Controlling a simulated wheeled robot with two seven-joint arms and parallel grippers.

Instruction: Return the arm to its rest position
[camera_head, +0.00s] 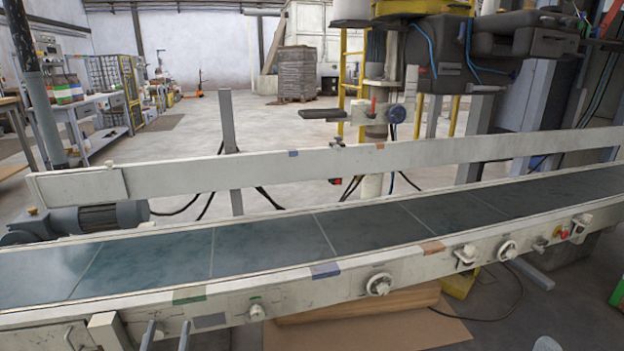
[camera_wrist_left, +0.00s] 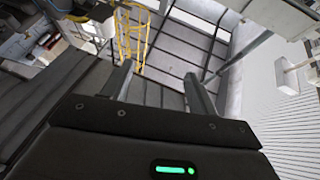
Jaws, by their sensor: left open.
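My left gripper (camera_head: 166,334) shows only by its two fingertips at the bottom edge of the head view, in front of the conveyor's near side. The fingers stand apart and nothing is between them. In the left wrist view the same gripper (camera_wrist_left: 158,76) has both fingers spread, pointing at open room, with no object held. The rest of the left arm is out of the head view. My right gripper is not in view.
A conveyor belt (camera_head: 265,243) crosses the head view, empty, with a raised far guard rail (camera_head: 240,170). Its near rail carries knobs (camera_head: 379,284) and a red button (camera_head: 564,233). Bagging machinery (camera_head: 440,60) stands behind at right. Cardboard (camera_head: 370,331) lies below.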

